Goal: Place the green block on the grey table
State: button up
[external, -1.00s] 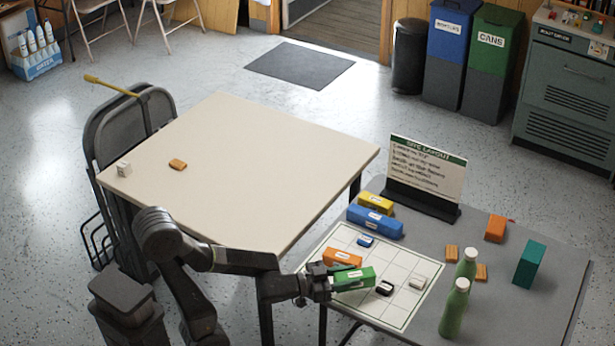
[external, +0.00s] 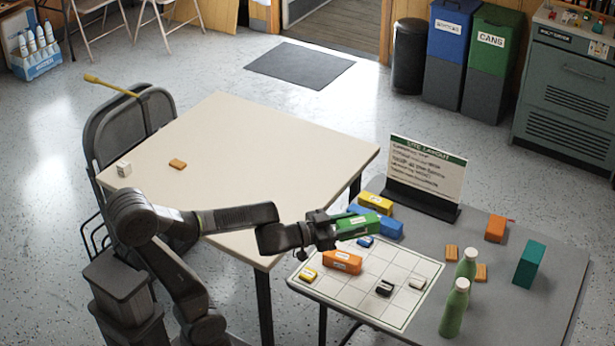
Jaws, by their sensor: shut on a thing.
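The green block (external: 358,226) is a long block with a white label. My gripper (external: 328,229) is shut on its left end and holds it in the air, above the far left part of the white grid sheet. The block hides part of the blue block (external: 391,228) behind it. The grey table (external: 520,311) stands at the right and carries the grid sheet (external: 408,311) and many small things. Its bare grey top shows on the right and along the front.
An orange block (external: 342,262) and small yellow, blue, black and white pieces lie on the sheet. A yellow block (external: 376,202) and a sign (external: 428,172) stand behind. Green bottles (external: 455,308), a teal block (external: 529,264) and orange blocks occupy the right. The cream table (external: 240,170) is mostly clear.

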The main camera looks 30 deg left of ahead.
jog(key=w+a+r+n+t+y, duration=0.1)
jog(key=w+a+r+n+y, duration=0.2)
jog(key=w+a, duration=0.45)
jog(key=w+a+r+n+t+y, duration=0.15)
jog(key=w+a+y, duration=0.35)
jog(key=a, duration=0.5)
jog(key=w+a+r+n+t+y, duration=0.15)
jog(key=w+a+n+y, duration=0.25)
jog(key=w+a, duration=0.4)
notch_tip(320, 180, down, 8)
jog(key=w+m+h+p, duration=0.35)
jog(key=h+p, duration=0.25)
jog(key=p, duration=1.3)
jog(key=s+f+n+y+p, duration=0.3)
jog(key=s+f+y+p, duration=0.1)
jog(key=s+f, duration=0.3)
jog(key=shift+s+a+y+p, duration=0.3)
jog(key=shift+a+y, duration=0.1)
jog(key=shift+y, duration=0.3)
